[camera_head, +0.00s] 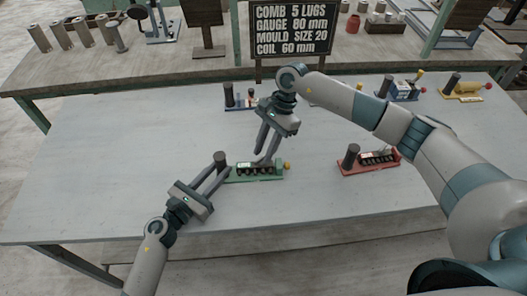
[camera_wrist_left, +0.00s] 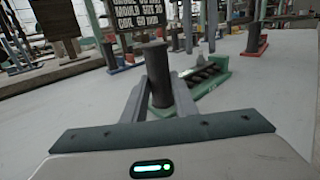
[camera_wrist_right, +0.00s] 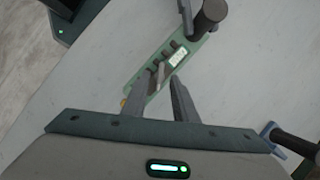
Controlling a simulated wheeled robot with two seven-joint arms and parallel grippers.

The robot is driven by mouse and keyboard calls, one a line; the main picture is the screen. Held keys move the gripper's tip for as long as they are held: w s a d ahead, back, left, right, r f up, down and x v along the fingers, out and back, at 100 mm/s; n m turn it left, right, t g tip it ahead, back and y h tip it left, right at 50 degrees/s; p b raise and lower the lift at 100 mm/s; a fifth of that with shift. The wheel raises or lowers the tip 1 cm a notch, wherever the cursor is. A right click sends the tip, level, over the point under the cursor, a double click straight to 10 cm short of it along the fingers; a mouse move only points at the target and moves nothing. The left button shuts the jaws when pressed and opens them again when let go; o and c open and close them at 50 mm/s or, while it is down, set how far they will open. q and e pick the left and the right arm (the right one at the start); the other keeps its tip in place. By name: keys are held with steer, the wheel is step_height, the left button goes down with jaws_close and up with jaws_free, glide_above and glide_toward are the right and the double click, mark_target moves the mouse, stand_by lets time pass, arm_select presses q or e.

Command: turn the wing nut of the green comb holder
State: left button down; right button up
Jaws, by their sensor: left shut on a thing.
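The green comb holder (camera_head: 268,178) lies on the table with a row of dark comb lugs, a pale label, a yellow knob (camera_head: 287,166) and a dark upright post (camera_head: 220,158). My left gripper (camera_head: 220,172) is shut on this post, which stands between its fingers in the left wrist view (camera_wrist_left: 160,78). My right gripper (camera_head: 264,160) points down over the middle of the holder with its fingers apart. In the right wrist view a small light-grey part (camera_wrist_right: 158,74), apparently the wing nut, shows by the fingertips; whether they touch it I cannot tell.
A red comb holder (camera_head: 370,165) stands to the right. Blue holders (camera_head: 233,104) (camera_head: 404,94) and a yellow one (camera_head: 463,92) stand along the back. A dark sign (camera_head: 291,30) rises behind the table (camera_head: 100,165). The table's left and front are clear.

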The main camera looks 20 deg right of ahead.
steer(key=shift+s+a+f, duration=0.1)
steer(key=shift+a+f, duration=0.05)
steer(key=shift+f, duration=0.25)
jaws_close()
